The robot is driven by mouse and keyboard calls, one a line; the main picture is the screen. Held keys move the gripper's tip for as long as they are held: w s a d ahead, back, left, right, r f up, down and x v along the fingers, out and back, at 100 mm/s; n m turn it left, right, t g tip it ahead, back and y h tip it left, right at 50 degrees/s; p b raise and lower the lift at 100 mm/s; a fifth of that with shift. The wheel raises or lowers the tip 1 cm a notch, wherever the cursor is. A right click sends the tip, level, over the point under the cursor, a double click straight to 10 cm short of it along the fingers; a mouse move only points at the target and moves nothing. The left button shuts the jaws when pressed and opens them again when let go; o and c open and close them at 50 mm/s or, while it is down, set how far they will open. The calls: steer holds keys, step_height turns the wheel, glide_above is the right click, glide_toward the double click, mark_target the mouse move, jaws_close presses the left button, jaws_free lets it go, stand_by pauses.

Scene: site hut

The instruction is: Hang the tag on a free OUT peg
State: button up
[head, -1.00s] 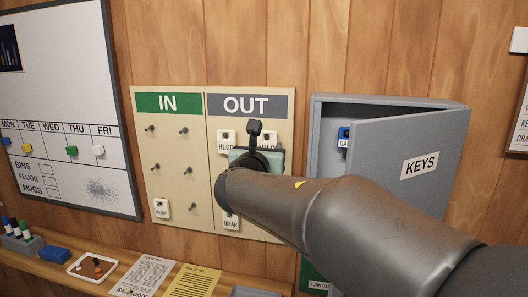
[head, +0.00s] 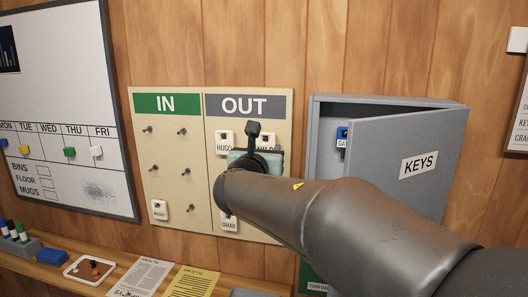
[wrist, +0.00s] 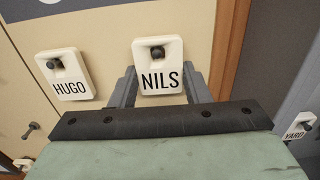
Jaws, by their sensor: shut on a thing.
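The white NILS tag (wrist: 160,82) is between the fingers of my gripper (wrist: 158,90), which is shut on it. In the head view the NILS tag (head: 267,138) is partly hidden behind my gripper (head: 256,158), at the upper right of the OUT panel (head: 284,190).
The OMAR tag (head: 229,224) hangs low on OUT. The IN panel (head: 165,140) has several bare pegs and one tag (head: 159,210). The KEYS cabinet (head: 312,140) stands close on the right, door ajar. A shelf (head: 120,266) with papers runs below.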

stand_by(0.4)
steer(key=o, duration=0.9)
